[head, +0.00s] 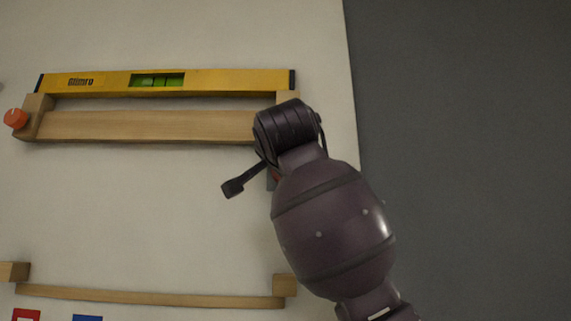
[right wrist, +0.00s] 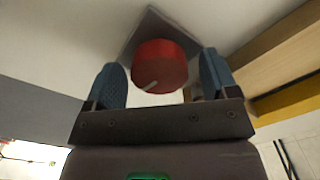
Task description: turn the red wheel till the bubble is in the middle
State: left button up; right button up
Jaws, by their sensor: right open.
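A yellow spirit level (head: 215,82) rests along a wooden frame on the pale wall, its right end slightly higher in the head view. Its green vial (head: 157,80) is too small to tell where the bubble lies. The red wheel (right wrist: 160,66) sits on a grey plate (right wrist: 150,22) in the right wrist view, with a white mark on its face. In the head view my right arm hides nearly all of it. My right gripper (right wrist: 162,68) is open, with one blue fingertip on each side of the wheel; contact is not visible. My left gripper is out of view.
An orange-red knob (head: 15,118) sits at the left end of the wooden beam (head: 150,126). A lower wooden rail (head: 150,296) runs below, with red (head: 26,315) and blue (head: 87,318) pieces beneath. The wall between is bare. A dark grey surface lies to the right.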

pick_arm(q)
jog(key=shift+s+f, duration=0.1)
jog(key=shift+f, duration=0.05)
pick_arm(e)
jog(key=shift+w, duration=0.1)
jog(key=c, duration=0.9)
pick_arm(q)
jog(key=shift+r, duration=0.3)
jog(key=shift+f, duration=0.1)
